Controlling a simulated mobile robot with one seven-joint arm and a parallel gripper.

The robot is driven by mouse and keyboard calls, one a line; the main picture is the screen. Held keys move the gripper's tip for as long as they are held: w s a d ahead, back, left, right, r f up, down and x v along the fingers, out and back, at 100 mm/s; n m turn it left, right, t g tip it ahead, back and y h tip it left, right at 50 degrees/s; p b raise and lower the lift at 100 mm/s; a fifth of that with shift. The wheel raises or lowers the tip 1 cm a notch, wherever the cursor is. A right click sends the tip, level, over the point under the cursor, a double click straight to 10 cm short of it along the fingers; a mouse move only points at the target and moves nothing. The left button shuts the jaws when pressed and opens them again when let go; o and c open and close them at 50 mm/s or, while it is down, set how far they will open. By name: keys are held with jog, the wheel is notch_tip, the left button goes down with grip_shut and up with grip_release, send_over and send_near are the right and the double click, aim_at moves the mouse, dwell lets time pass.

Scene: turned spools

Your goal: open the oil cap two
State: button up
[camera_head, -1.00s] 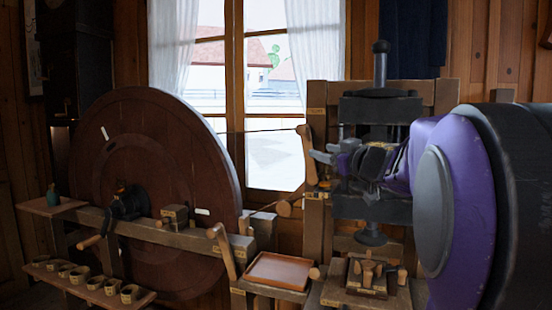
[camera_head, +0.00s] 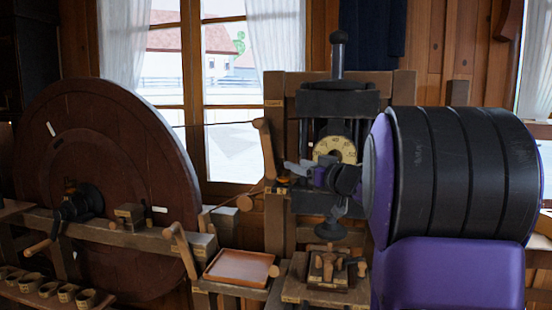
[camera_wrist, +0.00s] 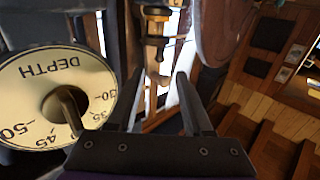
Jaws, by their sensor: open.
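My gripper (camera_head: 292,168) is at the left front of the dark press (camera_head: 337,103), with its fingers pointing left. In the wrist view its two fingers (camera_wrist: 160,88) stand apart with nothing between them. A small amber fitting with dark bands (camera_wrist: 156,42) lies beyond the fingertips in the wrist view, apart from them. An amber spot (camera_head: 283,179) shows beside the fingertips in the head view. I cannot tell whether either is oil cap two; no number is readable.
A round DEPTH dial (camera_head: 335,150) is close to my gripper, and in the wrist view the dial (camera_wrist: 30,92) is left of the fingers. A wooden lever (camera_head: 265,146) stands left of the gripper. A large brown wheel (camera_head: 150,130) and a reddish tray (camera_head: 240,267) are farther left.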

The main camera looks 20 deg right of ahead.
aim_at(281, 159)
jog(key=w, duration=0.3)
jog(key=w+a, duration=0.1)
jog(key=w, duration=0.3)
jog(key=w+a, duration=0.1)
jog(key=w, duration=0.3)
jog(key=shift+p, duration=0.3)
grip_shut()
